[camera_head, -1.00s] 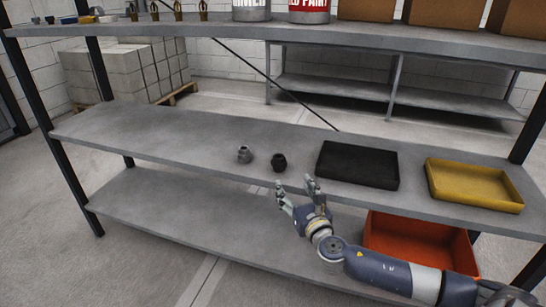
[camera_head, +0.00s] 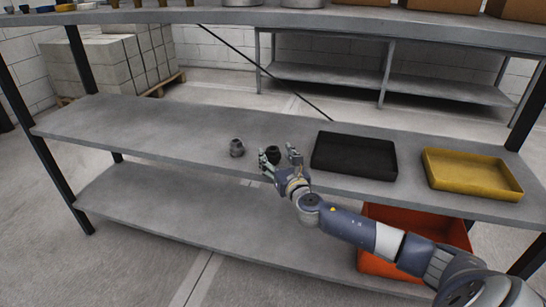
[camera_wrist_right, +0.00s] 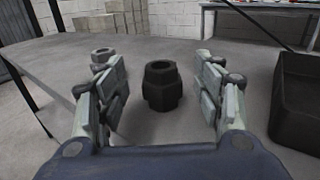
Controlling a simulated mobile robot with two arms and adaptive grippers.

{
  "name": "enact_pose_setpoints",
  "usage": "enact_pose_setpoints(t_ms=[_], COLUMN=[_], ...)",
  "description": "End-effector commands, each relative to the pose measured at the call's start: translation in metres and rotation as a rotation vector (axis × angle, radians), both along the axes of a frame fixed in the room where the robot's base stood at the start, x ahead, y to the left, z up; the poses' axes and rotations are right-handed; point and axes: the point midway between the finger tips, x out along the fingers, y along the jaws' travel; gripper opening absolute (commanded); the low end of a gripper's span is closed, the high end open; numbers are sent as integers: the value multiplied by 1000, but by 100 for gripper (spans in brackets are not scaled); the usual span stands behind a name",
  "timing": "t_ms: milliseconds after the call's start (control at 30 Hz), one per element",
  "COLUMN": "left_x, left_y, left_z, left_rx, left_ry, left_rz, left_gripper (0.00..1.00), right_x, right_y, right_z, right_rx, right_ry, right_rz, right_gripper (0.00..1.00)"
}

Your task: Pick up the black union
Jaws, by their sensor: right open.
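The black union (camera_head: 273,153) stands upright on the middle shelf (camera_head: 150,128). In the right wrist view the black union (camera_wrist_right: 161,86) sits centred between the open fingers, with gaps on both sides. My right gripper (camera_head: 280,158) is open at the shelf's front edge, its fingers on either side of the union in the head view. In the wrist view the right gripper (camera_wrist_right: 160,95) holds nothing. My left gripper is not in view.
A black tray (camera_head: 354,156) and a yellow tray (camera_head: 471,175) lie to the right. An orange bin (camera_head: 375,262) is below. The shelf's left part is clear.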

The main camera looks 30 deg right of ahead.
Motion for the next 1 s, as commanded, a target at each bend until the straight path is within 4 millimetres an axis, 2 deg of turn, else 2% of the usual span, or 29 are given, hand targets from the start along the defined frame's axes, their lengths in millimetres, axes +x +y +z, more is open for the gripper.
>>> enact_pose_setpoints(t_ms=[100, 200, 500, 567, 767, 800, 1000], left_x=[6, 9, 8, 8, 8, 8, 7], left_y=[-1, -1, -1, -1, -1, -1, -1], left_z=[9, 15, 18, 18, 18, 18, 16], left_rx=[-1, -1, -2, -2, -1, -2, -1], left_ry=[-10, -16, -14, -14, -14, -14, -10], left_rz=[1, 2, 2, 2, 2, 2, 2], left_gripper=[0, 0, 0, 0, 0, 0, 0], right_x=[17, 25, 29, 29, 29, 28, 29], right_y=[-5, -8, -8, -8, -9, -9, -9], right_z=[1, 1, 1, 1, 1, 1, 3], right_rx=[2, 1, 0, 0, 0, 0, 0], right_ry=[-1, -1, 1, 1, 1, 1, -2], right_rz=[-1, -2, 0, 0, -1, -1, -1], right_gripper=[62, 62, 62, 50, 5, 1, 1])
